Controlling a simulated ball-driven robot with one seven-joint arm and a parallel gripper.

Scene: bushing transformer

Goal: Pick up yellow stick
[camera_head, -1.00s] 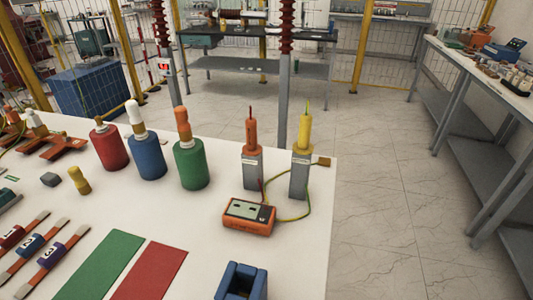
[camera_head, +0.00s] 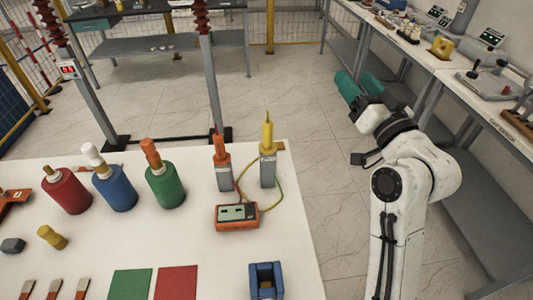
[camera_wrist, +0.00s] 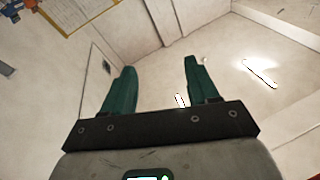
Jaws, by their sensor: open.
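The yellow stick (camera_head: 267,135) stands upright in a grey holder (camera_head: 268,171) near the far right corner of the white table. A yellow-green wire runs from it to the orange meter. My gripper (camera_head: 352,84) is off the table to the right, beyond the table's edge and apart from the stick. In the wrist view its two green fingers (camera_wrist: 158,85) are spread apart with nothing between them. The wrist view does not show the stick.
An orange stick (camera_head: 221,145) stands in a similar holder left of the yellow one. The orange meter (camera_head: 237,216) lies in front. Red, blue and green bottles stand further left. A blue holder (camera_head: 266,280) is at the near edge. A grey bench (camera_head: 440,90) runs along the right.

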